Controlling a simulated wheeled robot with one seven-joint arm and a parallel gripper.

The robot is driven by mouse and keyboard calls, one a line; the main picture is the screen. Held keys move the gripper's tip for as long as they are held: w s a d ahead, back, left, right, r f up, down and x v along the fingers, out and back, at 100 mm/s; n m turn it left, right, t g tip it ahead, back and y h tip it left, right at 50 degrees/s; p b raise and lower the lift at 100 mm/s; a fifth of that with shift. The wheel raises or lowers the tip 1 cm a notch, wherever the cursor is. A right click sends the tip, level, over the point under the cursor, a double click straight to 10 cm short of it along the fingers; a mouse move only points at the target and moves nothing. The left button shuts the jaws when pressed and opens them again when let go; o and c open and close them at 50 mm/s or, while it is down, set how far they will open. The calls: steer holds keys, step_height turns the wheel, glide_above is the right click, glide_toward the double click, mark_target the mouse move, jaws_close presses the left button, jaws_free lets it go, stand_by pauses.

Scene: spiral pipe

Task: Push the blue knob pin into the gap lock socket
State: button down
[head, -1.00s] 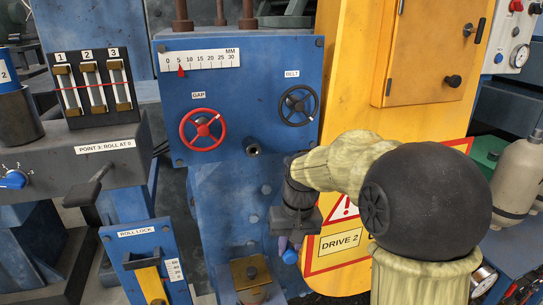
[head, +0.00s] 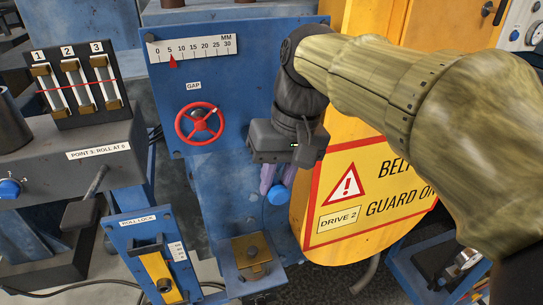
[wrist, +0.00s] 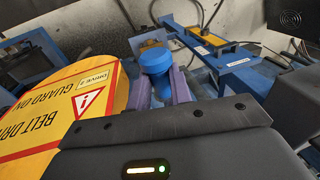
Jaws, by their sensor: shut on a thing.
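The blue knob pin (head: 276,195) is held between the purple fingers of my gripper (head: 279,181), below the dark gripper body in the head view. In the wrist view, the blue knob (wrist: 155,58) sits between the two purple fingers (wrist: 161,84). Its shank is not clearly seen. My gripper is in front of the lower right of the blue gap panel (head: 240,80), right of the red GAP handwheel (head: 199,123). A round dark socket seen earlier on this panel is hidden behind my gripper now. I cannot tell whether it is the gap lock socket.
The yellow belt guard (head: 345,215) stands close on the right of my gripper. Below is a brass-coloured plate (head: 250,250) with a bolt. The ROLL LOCK stand (head: 150,240) is at the lower left. A grey console (head: 80,145) stands at the left.

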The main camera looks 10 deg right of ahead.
steer(key=shift+w+a+p, duration=0.2)
steer(key=shift+w+p, duration=0.2)
steer(key=shift+w, duration=0.55)
steer(key=shift+w+a+p, duration=0.2)
steer(key=shift+w+p, duration=0.2)
steer(key=shift+w, duration=0.6)
steer(key=shift+w+a+p, duration=0.2)
steer(key=shift+w+p, duration=0.2)
steer(key=shift+w, duration=0.55)
steer(key=shift+d, duration=0.1)
steer(key=shift+w+a+p, duration=0.25)
steer(key=shift+w+p, duration=0.4)
steer(key=shift+w, duration=0.25)
steer(key=shift+w+a+p, duration=0.25)
steer(key=shift+w+p, duration=0.35)
steer(key=shift+w, duration=0.25)
steer(key=shift+w, duration=0.25)
steer(key=shift+w+p, duration=0.3)
steer(key=c, duration=1.2)
jaws_free()
